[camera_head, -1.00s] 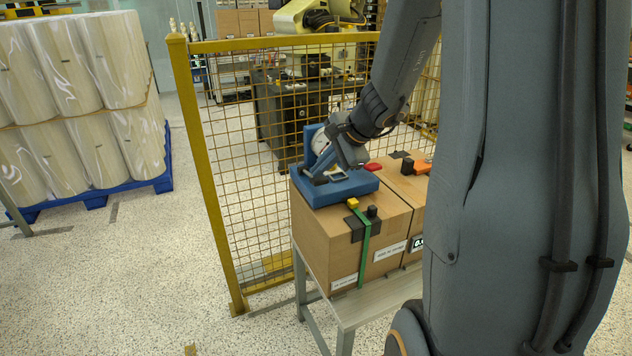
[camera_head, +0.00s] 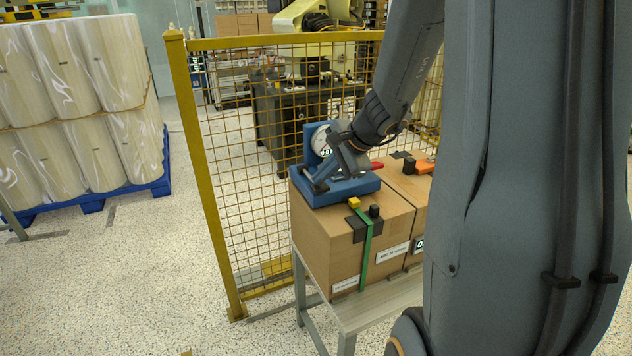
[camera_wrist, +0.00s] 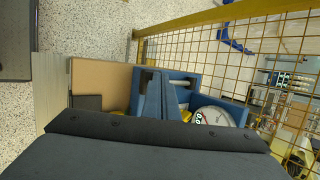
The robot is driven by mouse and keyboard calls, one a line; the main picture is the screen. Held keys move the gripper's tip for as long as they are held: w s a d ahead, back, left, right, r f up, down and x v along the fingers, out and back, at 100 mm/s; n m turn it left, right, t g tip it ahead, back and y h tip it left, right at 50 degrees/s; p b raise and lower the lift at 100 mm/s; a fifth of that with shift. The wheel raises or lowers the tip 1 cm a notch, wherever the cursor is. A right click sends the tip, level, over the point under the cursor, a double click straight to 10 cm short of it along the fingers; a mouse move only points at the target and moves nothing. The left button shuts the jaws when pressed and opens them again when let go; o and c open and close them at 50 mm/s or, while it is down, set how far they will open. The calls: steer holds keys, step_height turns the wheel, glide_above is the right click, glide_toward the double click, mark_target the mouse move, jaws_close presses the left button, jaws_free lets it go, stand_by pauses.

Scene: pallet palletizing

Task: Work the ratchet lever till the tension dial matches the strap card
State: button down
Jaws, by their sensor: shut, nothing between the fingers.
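A dark bar, probably the lever (camera_head: 312,182), slants at the unit's left. My gripper (camera_head: 347,165) is down over the unit, shut and empty; whether it touches the lever I cannot tell. A green strap (camera_head: 366,250) runs down the box front.
A yellow mesh fence (camera_head: 235,150) stands close behind the box. The box rests on a grey bench (camera_head: 375,305). Black blocks, a yellow piece (camera_head: 354,203) and an orange piece (camera_head: 426,167) lie on the boxes. A small dark display (camera_head: 418,244) is partly hidden by my arm.

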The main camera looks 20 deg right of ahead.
mark_target(320, 186)
steer(key=shift+f+b, duration=1.05)
steer(key=shift+b, duration=0.1)
steer(key=shift+f+b, duration=0.45)
step_height(320, 186, up, 10)
steer(key=p, duration=0.8)
steer(key=shift+w+p, duration=0.25)
steer(key=shift+p, duration=0.05)
steer(key=shift+r, duration=0.1)
